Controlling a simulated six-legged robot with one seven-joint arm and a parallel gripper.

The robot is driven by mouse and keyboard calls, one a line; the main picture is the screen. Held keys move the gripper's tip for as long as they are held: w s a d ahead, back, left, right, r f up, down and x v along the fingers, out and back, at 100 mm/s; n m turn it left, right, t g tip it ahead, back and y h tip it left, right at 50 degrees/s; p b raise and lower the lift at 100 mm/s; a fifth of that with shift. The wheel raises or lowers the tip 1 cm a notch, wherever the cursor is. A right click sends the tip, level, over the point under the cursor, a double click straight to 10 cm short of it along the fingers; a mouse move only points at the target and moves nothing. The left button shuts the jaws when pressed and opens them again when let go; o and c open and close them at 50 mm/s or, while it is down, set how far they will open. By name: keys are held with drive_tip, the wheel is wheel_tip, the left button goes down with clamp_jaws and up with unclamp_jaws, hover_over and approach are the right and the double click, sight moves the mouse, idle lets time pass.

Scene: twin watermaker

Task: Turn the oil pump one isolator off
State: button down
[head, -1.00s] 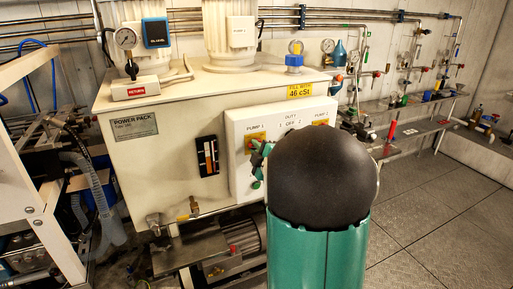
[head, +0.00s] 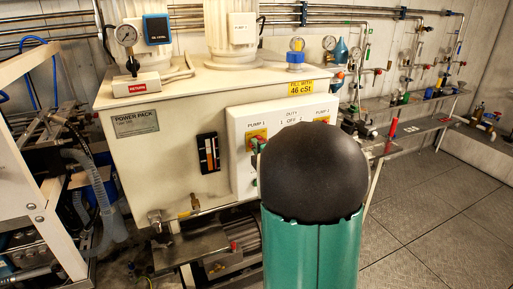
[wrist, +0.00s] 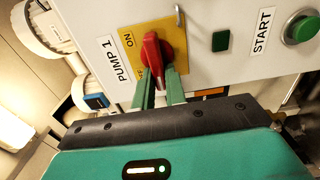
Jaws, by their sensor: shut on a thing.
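The pump 1 isolator is a red handle (wrist: 151,58) on a yellow plate (wrist: 185,45), beside the PUMP 1 label in the wrist view. The ON mark is at the plate's left edge; a second mark is mostly covered. The handle's long side runs nearly up and down in that view. My gripper (wrist: 160,88) is shut on the handle, one green finger on each side of its lower part. In the head view the yellow plate (head: 257,133) shows at the left of the white panel, and my arm hides most of my gripper.
A green START button (wrist: 301,28) and a small dark green square (wrist: 221,41) sit on the same panel. The pump 2 isolator (head: 321,114) is farther right, partly behind my arm. Pipe valves and a bench (head: 425,122) stand at the right. Floor there is clear.

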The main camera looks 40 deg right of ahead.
drive_tip(key=shift+f, duration=0.1)
drive_tip(key=c, duration=1.4)
unclamp_jaws()
drive_tip(key=shift+c, duration=0.2)
drive_tip(key=v, duration=1.4)
drive_tip(key=shift+w, duration=0.15)
